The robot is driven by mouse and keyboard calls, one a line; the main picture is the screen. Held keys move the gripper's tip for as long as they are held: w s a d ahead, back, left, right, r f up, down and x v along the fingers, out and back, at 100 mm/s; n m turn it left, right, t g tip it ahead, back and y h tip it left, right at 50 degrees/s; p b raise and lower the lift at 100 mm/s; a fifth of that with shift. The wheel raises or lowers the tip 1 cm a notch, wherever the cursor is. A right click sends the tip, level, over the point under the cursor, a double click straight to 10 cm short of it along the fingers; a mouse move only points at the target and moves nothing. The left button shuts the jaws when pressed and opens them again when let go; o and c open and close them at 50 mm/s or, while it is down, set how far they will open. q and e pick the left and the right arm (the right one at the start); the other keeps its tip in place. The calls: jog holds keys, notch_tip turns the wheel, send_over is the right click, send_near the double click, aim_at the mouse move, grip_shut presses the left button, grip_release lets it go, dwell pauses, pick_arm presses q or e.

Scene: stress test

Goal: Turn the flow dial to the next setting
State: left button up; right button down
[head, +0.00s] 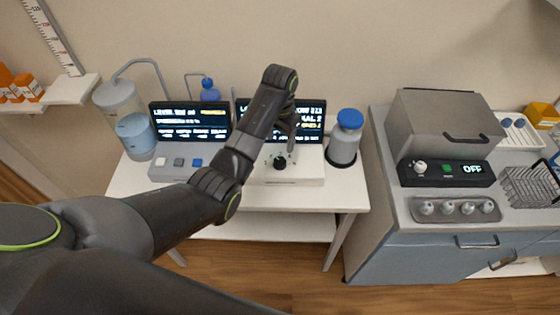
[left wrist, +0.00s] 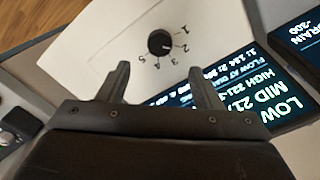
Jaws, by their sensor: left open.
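The flow dial (head: 280,162) is a small black knob on a white box in front of the right-hand screen. In the left wrist view the dial (left wrist: 160,42) is round, with the numbers 1 to 5 printed around it. I cannot clearly tell which number its mark points to. My left gripper (head: 291,146) hangs over the white box, close to the dial. In the left wrist view the gripper (left wrist: 159,72) is open and empty, with the dial beyond the gap between its fingertips, not held. My right gripper is out of view.
A lit screen (left wrist: 240,100) beside the dial shows LOW, MID and HIGH ranges and flow figures, partly hidden. On the white table stand a water vessel (head: 136,132), a grey button box (head: 172,172) and a blue-capped bottle (head: 345,140). A grey cabinet (head: 385,215) stands at right.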

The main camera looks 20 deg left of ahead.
aim_at(280, 161)
pick_arm(q)
notch_tip(280, 161, down, 9)
jog(key=shift+f, duration=0.2)
dwell(0.3)
jog(key=c, duration=1)
jog(key=shift+p, duration=0.35)
